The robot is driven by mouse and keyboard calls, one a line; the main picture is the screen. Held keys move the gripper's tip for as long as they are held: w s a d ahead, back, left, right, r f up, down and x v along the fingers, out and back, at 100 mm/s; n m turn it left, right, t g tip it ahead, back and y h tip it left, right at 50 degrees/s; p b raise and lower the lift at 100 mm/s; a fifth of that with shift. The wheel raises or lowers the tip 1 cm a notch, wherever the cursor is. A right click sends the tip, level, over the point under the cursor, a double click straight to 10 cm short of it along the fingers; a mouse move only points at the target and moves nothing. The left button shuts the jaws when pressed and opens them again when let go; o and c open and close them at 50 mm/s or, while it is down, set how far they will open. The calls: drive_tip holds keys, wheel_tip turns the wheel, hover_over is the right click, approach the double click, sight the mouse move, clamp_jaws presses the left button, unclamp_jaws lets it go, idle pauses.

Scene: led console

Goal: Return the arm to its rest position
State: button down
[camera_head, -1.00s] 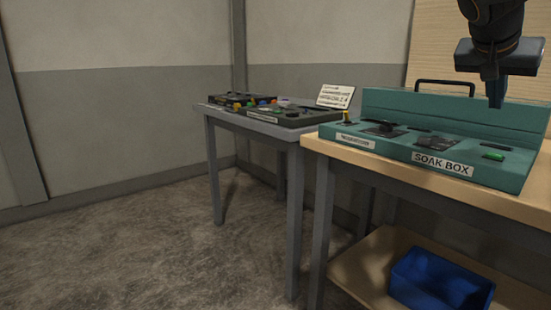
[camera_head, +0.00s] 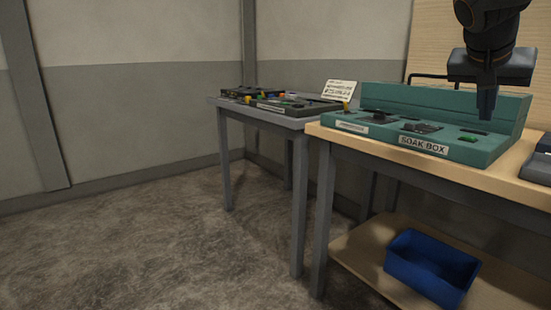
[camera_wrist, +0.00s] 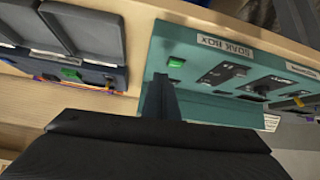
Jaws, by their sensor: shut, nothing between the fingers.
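My gripper (camera_head: 486,105) is shut and empty. In the head view it points down in front of the right part of the teal soak box (camera_head: 490,150), which stands on the wooden-topped table. In the wrist view my gripper (camera_wrist: 160,98) shows as a dark narrow pair of fingers over the teal soak box (camera_wrist: 200,50), near its green button (camera_wrist: 175,61). I cannot tell the exact gap between fingertips and box.
A dark console (camera_head: 285,107) and a propped white card stand on the grey table (camera_head: 230,101) to the left. A blue bin (camera_head: 432,268) sits on the lower shelf. Another console (camera_wrist: 100,75) lies beside the soak box. The floor at left is open.

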drive_tip(key=s+a+f+n+g+y, duration=0.1)
drive_tip(key=s+a+f+n+y, duration=0.15)
drive_tip(key=a+f, duration=0.65)
drive_tip(key=s+a+f+n+g+y, duration=0.15)
drive_tip(key=a+f+n, duration=0.35)
drive_tip(key=a, duration=0.7)
drive_tip(key=s+a+f+n+g+y, duration=0.35)
drive_tip(key=s+a+f+n, duration=0.25)
drive_tip(key=s+a+f, duration=0.85)
drive_tip(key=s+d+r+m+p, duration=0.2)
drive_tip(key=d+r+p, duration=0.6)
drive_tip(key=r+p, duration=0.5)
drive_tip(key=shift+d+m+p, duration=0.2)
drive_tip(key=shift+m+p, duration=0.65)
drive_tip(key=shift+p, duration=2.65)
drive_tip(key=shift+s+h, duration=0.1)
drive_tip(key=shift+h, duration=0.15)
